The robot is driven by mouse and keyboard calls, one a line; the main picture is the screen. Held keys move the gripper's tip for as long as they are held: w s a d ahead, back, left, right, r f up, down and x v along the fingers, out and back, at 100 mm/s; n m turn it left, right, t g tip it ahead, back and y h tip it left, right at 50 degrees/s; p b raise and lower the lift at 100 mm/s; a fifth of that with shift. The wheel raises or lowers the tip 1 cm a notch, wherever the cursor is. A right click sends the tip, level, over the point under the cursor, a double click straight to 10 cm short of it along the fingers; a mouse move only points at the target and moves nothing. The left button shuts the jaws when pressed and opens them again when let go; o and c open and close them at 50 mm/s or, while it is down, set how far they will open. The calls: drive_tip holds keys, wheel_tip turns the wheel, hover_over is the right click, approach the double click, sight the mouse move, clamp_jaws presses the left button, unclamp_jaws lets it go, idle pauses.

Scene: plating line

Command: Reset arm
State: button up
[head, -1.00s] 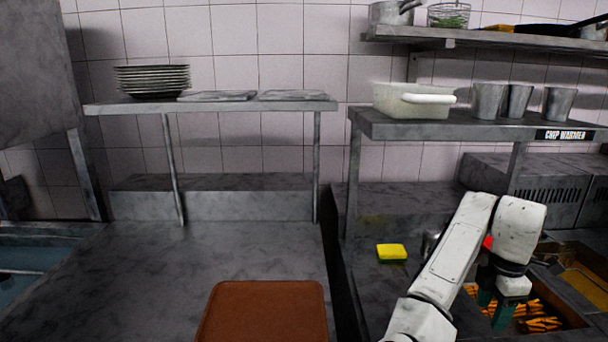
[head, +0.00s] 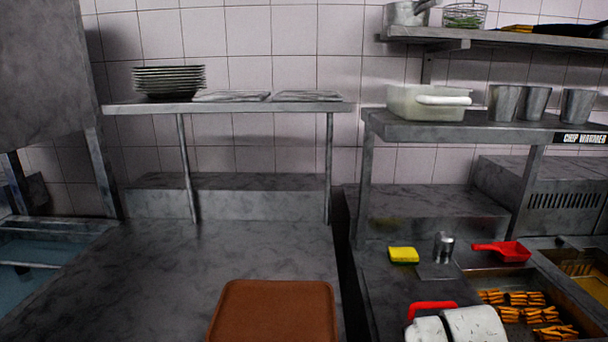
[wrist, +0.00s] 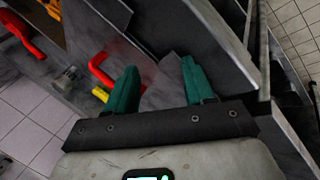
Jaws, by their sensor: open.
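My gripper (wrist: 158,88) shows in the wrist view with its two green fingers spread apart and nothing between them. In the head view only part of my white arm shows at the bottom right; the gripper itself is out of that view. A red handle (head: 432,307) shows just above the arm, and a red handle (wrist: 103,70) also shows close to the left finger in the wrist view. I cannot tell whether they touch.
A brown tray (head: 272,312) lies on the bare steel counter (head: 150,270). A yellow sponge (head: 403,255), a metal shaker (head: 443,246), a red scoop (head: 502,251) and chips (head: 520,305) are at right. The shelf (head: 230,108) holds plates (head: 169,81); the chip warmer shelf (head: 480,129) overhangs the right counter.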

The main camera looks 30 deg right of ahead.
drive_tip(key=s+a+f+m+t+y, duration=0.1)
drive_tip(key=s+a+f+m+y, duration=0.15)
drive_tip(key=a, duration=0.75)
drive_tip(key=s+a+f+m+t+y, duration=0.15)
drive_tip(key=a+f, duration=0.25)
drive_tip(key=a, duration=0.6)
drive_tip(key=s+f+g, duration=0.4)
drive_tip(key=s+f, duration=0.2)
drive_tip(key=s, duration=0.5)
drive_tip(key=shift+s+f+g+y, duration=0.3)
drive_tip(key=shift+s+g+y, duration=0.05)
drive_tip(key=shift+y, duration=0.05)
drive_tip(key=shift+a, duration=0.1)
